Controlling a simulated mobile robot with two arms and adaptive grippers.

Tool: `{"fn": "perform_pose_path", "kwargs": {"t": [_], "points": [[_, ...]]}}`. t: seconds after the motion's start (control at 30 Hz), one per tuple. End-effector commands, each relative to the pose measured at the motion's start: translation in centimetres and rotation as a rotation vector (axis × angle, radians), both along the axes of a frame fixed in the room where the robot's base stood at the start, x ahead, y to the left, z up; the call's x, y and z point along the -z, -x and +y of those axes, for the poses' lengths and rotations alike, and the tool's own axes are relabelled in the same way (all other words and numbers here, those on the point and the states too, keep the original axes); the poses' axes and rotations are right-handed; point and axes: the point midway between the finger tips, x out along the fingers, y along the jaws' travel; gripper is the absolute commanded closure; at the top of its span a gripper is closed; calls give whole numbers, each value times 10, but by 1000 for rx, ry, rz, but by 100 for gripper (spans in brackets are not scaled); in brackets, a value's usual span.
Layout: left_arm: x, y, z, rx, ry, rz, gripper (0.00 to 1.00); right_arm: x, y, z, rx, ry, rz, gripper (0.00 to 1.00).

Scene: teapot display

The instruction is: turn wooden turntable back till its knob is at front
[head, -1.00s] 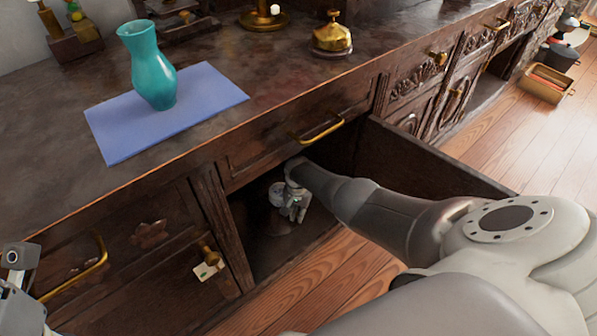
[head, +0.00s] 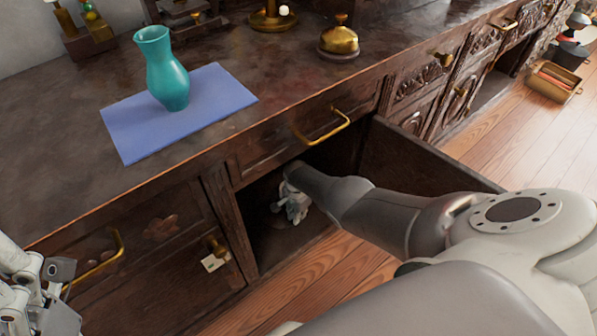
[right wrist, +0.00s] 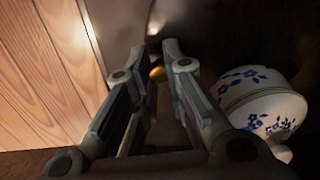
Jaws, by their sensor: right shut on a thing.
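My right gripper (head: 293,208) reaches down into the open cabinet compartment under the counter. In the right wrist view its two fingers (right wrist: 157,48) are shut on a small gold knob (right wrist: 157,72), of which only a bit shows between them. The wooden turntable itself is too dark and too covered to make out clearly. A white teapot with blue flowers (right wrist: 262,103) stands just right of the fingers in the right wrist view; in the head view it is mostly hidden by the gripper. My left gripper (head: 38,290) is at the lower left edge, partly cut off, away from the compartment.
The open cabinet door (head: 415,165) stands right of my right arm. A drawer with a brass handle (head: 322,128) is just above the compartment. On the counter are a teal vase (head: 163,70) on a blue mat (head: 125,140) and a brass bell (head: 338,42). Wooden floor lies in front.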

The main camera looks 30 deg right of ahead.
Motion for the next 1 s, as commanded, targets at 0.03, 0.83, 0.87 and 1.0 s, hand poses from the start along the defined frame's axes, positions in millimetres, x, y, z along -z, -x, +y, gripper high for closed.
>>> {"fn": "perform_pose_path", "kwargs": {"t": [0.03,0.83,0.87,1.0], "points": [[0,0,0,0,0,3,24,-1,0,1,12,-1,1,100],[-1,4,2,-2,8,4,24,-1,0,5,69,1,0,100],[-1,4,2,-2,8,4,24,-1,0,5,69,1,0,84],[-1,4,2,-2,9,5,24,-1,0,5,69,1,0,66]]}}
